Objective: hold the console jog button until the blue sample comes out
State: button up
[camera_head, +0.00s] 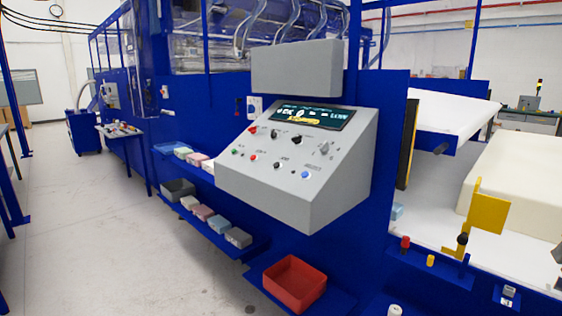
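The grey sloped console (290,165) stands on the blue machine frame in the middle. Its face carries a dark screen (315,116) with a yellow word that looks like "STOPPED". Below are green (235,152), red (254,157), black (278,165) and blue (305,174) buttons, plus several knobs. The labels are too small to tell which is the jog button. A light blue block (397,211) shows partly at the left edge of the white bed, right of the console. I cannot tell if it is the blue sample. My gripper is not in view.
A red bin (295,284) sits low below the console. Blue shelves (215,235) at left hold several coloured blocks. A cream foam block (520,178) lies on the white bed (440,218), near a yellow plate (488,207). The floor (90,230) at left is clear.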

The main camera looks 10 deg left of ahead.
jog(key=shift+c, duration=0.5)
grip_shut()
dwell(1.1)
